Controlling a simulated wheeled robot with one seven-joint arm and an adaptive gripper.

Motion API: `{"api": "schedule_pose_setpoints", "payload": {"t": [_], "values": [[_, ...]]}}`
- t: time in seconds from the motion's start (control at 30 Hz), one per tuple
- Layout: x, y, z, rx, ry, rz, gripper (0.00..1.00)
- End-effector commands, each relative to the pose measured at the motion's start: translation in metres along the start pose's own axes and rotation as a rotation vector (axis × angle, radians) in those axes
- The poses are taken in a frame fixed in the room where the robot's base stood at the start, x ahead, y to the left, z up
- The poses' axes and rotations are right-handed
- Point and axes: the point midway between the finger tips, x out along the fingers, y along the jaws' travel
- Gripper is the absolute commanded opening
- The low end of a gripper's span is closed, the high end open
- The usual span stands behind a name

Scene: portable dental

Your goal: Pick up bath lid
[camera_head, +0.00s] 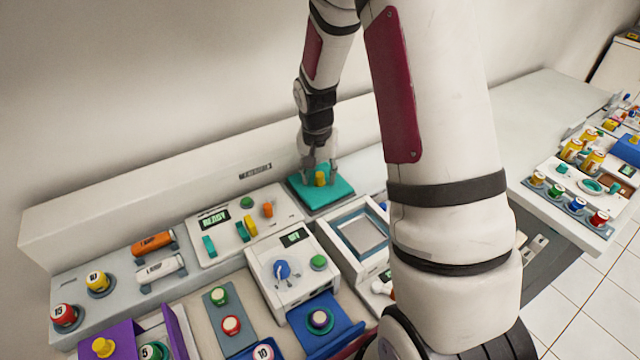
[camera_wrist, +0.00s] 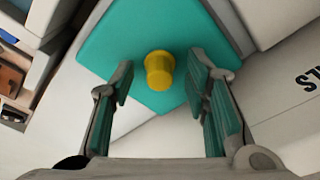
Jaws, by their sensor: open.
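The bath lid (camera_head: 336,188) is a flat teal square plate with a yellow knob (camera_head: 320,178) standing on it. It sits at the back of the bench in the head view. In the wrist view the lid (camera_wrist: 112,40) fills the upper middle, and its yellow knob (camera_wrist: 159,70) stands between and beyond my finger pads. My gripper (camera_head: 320,168) is over the lid, pointing down. In the wrist view my gripper (camera_wrist: 165,88) is open, with teal pads on either side of the knob and a gap on both sides. Part of the lid's near edge is hidden by my fingers.
A panel with a READY display (camera_head: 215,219) lies left of the lid. A grey framed tray (camera_head: 362,236) and a white unit with a blue knob (camera_head: 282,268) stand in front. A pale wall ledge (camera_head: 150,205) runs behind. Several coloured numbered pots sit at the front left.

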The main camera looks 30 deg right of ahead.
Motion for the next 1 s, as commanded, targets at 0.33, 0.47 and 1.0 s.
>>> {"api": "schedule_pose_setpoints", "payload": {"t": [0.33, 0.47, 1.0], "values": [[0.0043, 0.0, -0.0003, 0.0, 0.001, 0.0, 0.31], [0.0043, 0.0, -0.0003, 0.0, 0.001, 0.0, 0.02], [-0.0052, -0.0003, -0.0023, 0.0, 0.003, -0.001, 0.0]]}}
